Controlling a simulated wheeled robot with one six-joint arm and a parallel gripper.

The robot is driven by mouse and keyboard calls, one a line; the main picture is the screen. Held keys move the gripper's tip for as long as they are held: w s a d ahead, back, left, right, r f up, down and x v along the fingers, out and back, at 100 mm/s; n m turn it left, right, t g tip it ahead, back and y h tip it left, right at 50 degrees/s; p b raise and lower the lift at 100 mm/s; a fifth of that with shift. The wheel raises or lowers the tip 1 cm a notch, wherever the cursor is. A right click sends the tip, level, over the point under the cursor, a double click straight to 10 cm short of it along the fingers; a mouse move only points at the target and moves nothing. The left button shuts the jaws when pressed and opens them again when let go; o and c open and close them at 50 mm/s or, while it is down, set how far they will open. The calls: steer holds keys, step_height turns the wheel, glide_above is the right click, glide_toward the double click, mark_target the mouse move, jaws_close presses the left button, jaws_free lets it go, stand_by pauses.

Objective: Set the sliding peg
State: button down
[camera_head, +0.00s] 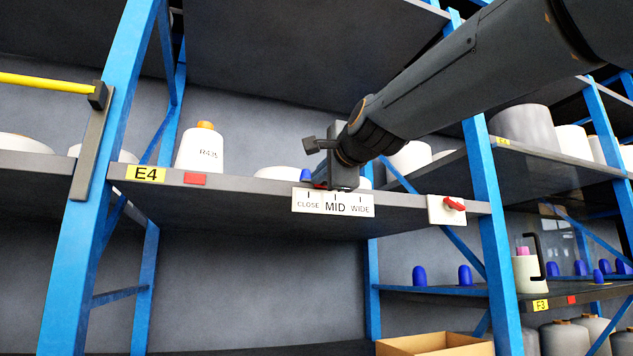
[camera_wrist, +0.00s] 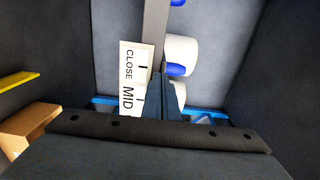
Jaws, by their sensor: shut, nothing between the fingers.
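A white scale plate (camera_head: 333,202) marked CLOSE, MID and WIDE is fixed to the shelf's front edge. In the wrist view the plate (camera_wrist: 134,62) shows CLOSE and MID; WIDE is hidden. A blue peg (camera_head: 306,175) stands on the shelf just behind the CLOSE end; a blue peg also shows in the wrist view (camera_wrist: 176,70), in front of a white bobbin. A small red piece beside my gripper is mostly hidden. My gripper (camera_head: 344,180) is shut and empty, at the shelf edge over MID. Its fingers (camera_wrist: 161,82) lie together beside the plate. I cannot tell whether they touch anything.
A red knob (camera_head: 454,204) on a white plate sits to the right on the same shelf edge. A white bobbin marked R435 (camera_head: 202,150) stands at left. Blue uprights (camera_head: 485,190) flank the bay. An open cardboard box (camera_head: 434,345) is below. The space under the shelf looks clear.

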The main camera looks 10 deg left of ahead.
steer(key=shift+w+d+b, duration=0.4)
steer(key=shift+d+b, duration=0.25)
steer(key=shift+b, duration=0.45)
steer(key=shift+w+d+b, duration=0.3)
steer(key=shift+d+b, duration=0.2)
steer(key=shift+b, duration=0.1)
steer(key=shift+w+d+b, duration=0.3)
steer(key=shift+d+b, duration=0.2)
steer(key=shift+b, duration=0.1)
steer(key=shift+a, duration=0.1)
steer(key=a+v, duration=0.1)
steer(key=v, duration=0.7)
steer(key=shift+s+p, duration=0.3)
steer(key=shift+s, duration=0.1)
